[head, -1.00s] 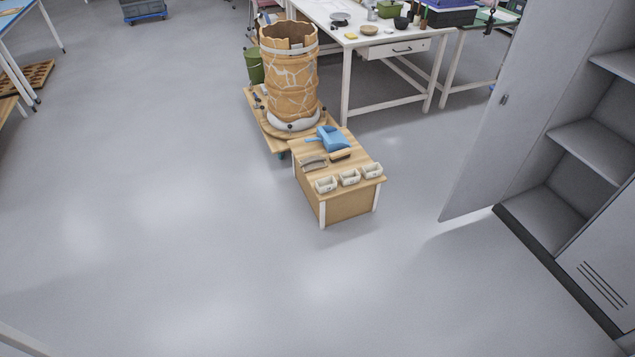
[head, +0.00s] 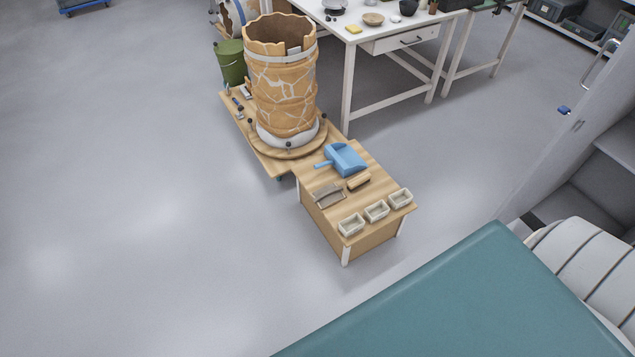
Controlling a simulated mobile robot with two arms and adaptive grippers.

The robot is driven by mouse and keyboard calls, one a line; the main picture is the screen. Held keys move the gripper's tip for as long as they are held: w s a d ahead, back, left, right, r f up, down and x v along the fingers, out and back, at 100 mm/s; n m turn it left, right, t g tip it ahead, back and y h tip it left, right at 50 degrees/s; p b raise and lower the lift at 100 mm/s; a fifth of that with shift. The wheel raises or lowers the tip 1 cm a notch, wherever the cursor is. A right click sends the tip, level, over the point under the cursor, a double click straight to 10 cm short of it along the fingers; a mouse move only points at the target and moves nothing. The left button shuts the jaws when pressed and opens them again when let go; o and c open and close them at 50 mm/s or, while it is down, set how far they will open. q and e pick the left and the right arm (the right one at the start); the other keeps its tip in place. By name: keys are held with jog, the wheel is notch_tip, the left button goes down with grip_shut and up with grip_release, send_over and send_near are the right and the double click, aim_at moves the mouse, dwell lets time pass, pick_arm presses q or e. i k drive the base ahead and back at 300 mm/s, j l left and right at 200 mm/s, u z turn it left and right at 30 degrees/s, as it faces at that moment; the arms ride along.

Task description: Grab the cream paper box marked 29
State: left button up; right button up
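Three small cream open boxes stand in a row on the front edge of a low wooden table (head: 324,222): a left one (head: 351,224), a middle one (head: 376,211) and a right one (head: 400,199). They are too small in the head view for me to read any number, so I cannot tell which is marked 29. Neither of my grippers is in view.
A blue dustpan (head: 345,159), a brush (head: 358,182) and a grey tool (head: 329,195) lie behind the boxes. A large cracked clay vessel (head: 281,85) stands on a wheeled board behind. A teal surface (head: 470,300) fills the lower right. Floor at left is clear.

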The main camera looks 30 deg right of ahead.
aim_at(353, 224)
jog(key=i+z, duration=0.25)
jog(key=i, duration=0.2)
jog(key=i+j+z, duration=0.2)
jog(key=i, duration=0.25)
jog(key=i+j+z, duration=0.1)
jog(key=z, duration=0.35)
jog(key=i+j+z, duration=0.2)
jog(key=z, duration=0.25)
jog(key=i+j+z, duration=0.2)
jog(key=z, duration=0.25)
jog(key=i+j+z, duration=0.1)
jog(key=j+z, duration=0.2)
jog(key=z, duration=0.15)
